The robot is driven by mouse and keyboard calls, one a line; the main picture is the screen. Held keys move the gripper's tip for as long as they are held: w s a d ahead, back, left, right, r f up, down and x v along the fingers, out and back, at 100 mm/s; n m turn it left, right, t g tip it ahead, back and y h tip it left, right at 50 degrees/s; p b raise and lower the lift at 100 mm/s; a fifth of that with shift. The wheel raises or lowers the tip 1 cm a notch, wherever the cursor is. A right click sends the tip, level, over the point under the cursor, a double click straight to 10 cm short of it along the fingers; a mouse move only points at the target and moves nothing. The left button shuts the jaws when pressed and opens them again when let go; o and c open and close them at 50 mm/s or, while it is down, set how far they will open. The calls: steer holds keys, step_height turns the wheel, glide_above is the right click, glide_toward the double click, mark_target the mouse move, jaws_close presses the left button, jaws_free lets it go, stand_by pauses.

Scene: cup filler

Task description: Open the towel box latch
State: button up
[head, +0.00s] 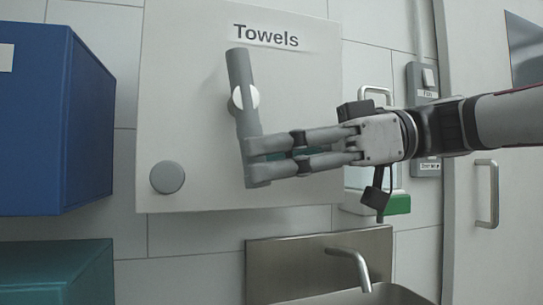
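The towel box (195,110) is a pale wall-mounted box labelled "Towels" in the head view. Its latch (242,78) is a grey bar on a round white pivot (245,98), standing nearly upright with its lower end tilted slightly to the right. My gripper (262,163) reaches in from the right, with its fingertips at the lower part of the latch bar. The fingers overlap the bar in this view. I cannot tell whether they grip it or only touch it. A round grey knob (167,177) sits at the box's lower left.
A blue box (55,115) is at the left, with a teal box (55,275) below it. A metal sink with a faucet (350,260) is below the towel box. A dispenser with a green base (397,204), a switch panel (424,80) and a door handle (487,195) are at the right.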

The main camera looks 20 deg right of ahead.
steer(key=shift+d, duration=0.1)
steer(key=v, duration=1.1)
steer(key=shift+s+d, duration=0.2)
steer(key=shift+d, duration=0.15)
steer(key=shift+r, duration=0.1)
steer(key=s+a+f+m+g+h, duration=0.1)
steer(key=s+a+f+m+h, duration=0.2)
steer(key=f, duration=0.4)
steer(key=s+a+f+m+h, duration=0.2)
steer(key=s+f+m, duration=0.15)
steer(key=f, duration=0.35)
steer(key=s+a+f+m+g+h, duration=0.1)
steer(key=s+a+f+m+h, duration=0.25)
steer(key=f, duration=0.45)
steer(key=s+d+f+m+h, duration=0.2)
steer(key=s+f+m+h, duration=0.15)
steer(key=f, duration=0.35)
steer(key=s+d+f+m+h, duration=0.2)
steer(key=d+f+m+h, duration=0.15)
steer(key=f, duration=0.35)
step_height(320, 180, up, 32)
steer(key=n+t+p, duration=0.1)
steer(key=t+p, duration=0.2)
steer(key=p, duration=2.7)
steer(key=shift+a+r+p, duration=0.2)
steer(key=shift+p, duration=0.1)
